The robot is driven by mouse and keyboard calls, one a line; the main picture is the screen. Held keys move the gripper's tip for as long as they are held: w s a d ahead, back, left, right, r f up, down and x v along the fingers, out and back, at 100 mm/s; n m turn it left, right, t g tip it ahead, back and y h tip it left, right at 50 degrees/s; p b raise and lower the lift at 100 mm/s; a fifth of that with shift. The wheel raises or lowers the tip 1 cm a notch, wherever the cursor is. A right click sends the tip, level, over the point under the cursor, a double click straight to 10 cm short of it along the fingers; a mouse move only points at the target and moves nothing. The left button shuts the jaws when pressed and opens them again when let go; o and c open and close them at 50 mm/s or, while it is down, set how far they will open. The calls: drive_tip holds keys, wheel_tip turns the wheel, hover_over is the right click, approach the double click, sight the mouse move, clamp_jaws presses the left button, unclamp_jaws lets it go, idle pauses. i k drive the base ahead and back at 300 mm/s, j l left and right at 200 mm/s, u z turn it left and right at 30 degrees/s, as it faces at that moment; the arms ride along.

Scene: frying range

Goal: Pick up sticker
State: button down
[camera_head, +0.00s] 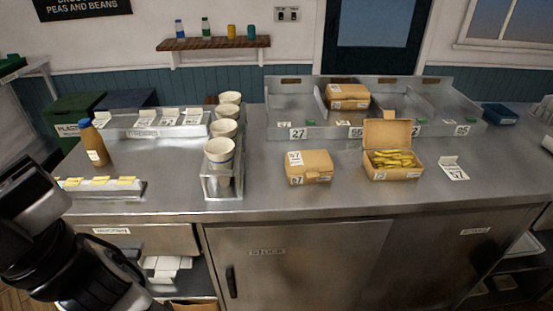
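Several small pieces could be the sticker; I cannot tell which it is. A shallow tray (138,194) at the left front holds white pieces with yellow tops (98,182). A white card numbered 57 (455,174) lies on the right of the counter. Several white cards (168,117) stand in the metal rack (150,132) at the back left. My dark arm is at the lower left, close to the yellow-topped pieces in the picture. Its fingers cannot be made out, and I see nothing held.
A brown bottle (95,145) stands behind the yellow-topped pieces. Stacked cups (220,152) stand in a metal holder (208,188). A closed box (309,172) and an open box of chips (385,136) are on the steel counter (270,195). The counter's front right is clear.

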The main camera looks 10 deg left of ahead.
sight(70, 181)
drive_tip(key=u, duration=1.4)
